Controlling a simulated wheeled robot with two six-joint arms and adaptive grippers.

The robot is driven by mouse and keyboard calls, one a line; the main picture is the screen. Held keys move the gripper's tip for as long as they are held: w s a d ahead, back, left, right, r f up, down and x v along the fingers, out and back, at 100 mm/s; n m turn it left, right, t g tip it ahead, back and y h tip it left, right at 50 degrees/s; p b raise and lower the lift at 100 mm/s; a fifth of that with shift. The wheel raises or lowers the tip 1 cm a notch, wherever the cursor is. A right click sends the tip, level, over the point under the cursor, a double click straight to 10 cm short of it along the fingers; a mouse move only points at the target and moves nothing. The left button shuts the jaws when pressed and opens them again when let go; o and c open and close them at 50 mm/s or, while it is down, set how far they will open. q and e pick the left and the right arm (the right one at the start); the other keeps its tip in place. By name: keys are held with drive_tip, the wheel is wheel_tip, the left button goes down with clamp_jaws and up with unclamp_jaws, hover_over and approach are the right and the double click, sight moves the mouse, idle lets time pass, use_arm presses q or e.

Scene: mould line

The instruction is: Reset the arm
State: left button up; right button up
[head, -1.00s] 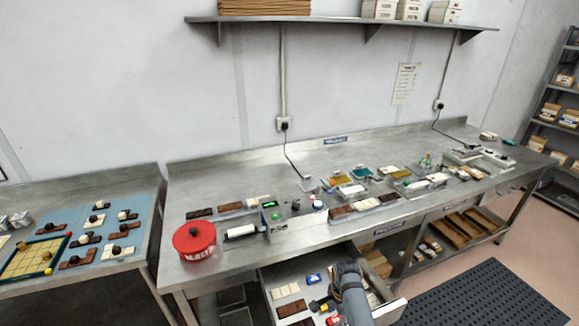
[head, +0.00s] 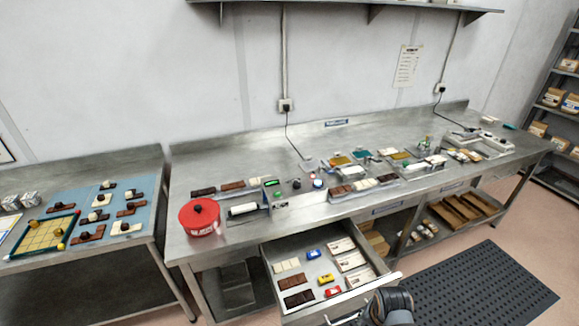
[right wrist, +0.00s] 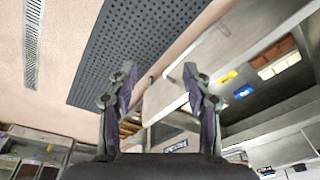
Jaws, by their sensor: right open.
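My right arm shows at the bottom edge of the head view, in front of the right corner of the open drawer (head: 348,296). Its gripper cannot be made out there. In the right wrist view my right gripper (right wrist: 158,88) is open, with its two fingers apart and nothing between them. The drawer's pale front and bar handle (right wrist: 187,62) appear beyond and to the right of the fingers. My left gripper is in neither view.
The drawer holds chocolate bars (head: 296,281), white cards (head: 351,261) and small toy cars, including a blue one (head: 313,254). A red pot (head: 200,218) stands on the steel bench (head: 245,150). A black perforated mat (head: 480,285) lies on the floor at right.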

drive_tip(key=s+d+r+n+t, duration=0.1)
drive_tip(key=s+r+n+t, duration=0.1)
drive_tip(key=s+r+n, duration=0.7)
wheel_tip(320, 180, down, 33)
drive_tip(key=s+d+m+g+b, duration=0.2)
drive_tip(key=s+d+b, duration=0.1)
drive_tip(key=b, duration=0.3)
use_arm(q)
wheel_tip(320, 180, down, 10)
drive_tip(key=b, duration=0.3)
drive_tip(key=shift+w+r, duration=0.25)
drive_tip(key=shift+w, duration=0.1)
use_arm(e)
drive_tip(key=s+d+f, duration=0.1)
drive_tip(key=s+f, duration=1.6)
drive_tip(key=f, duration=0.2)
drive_tip(key=shift+s+g, duration=0.4)
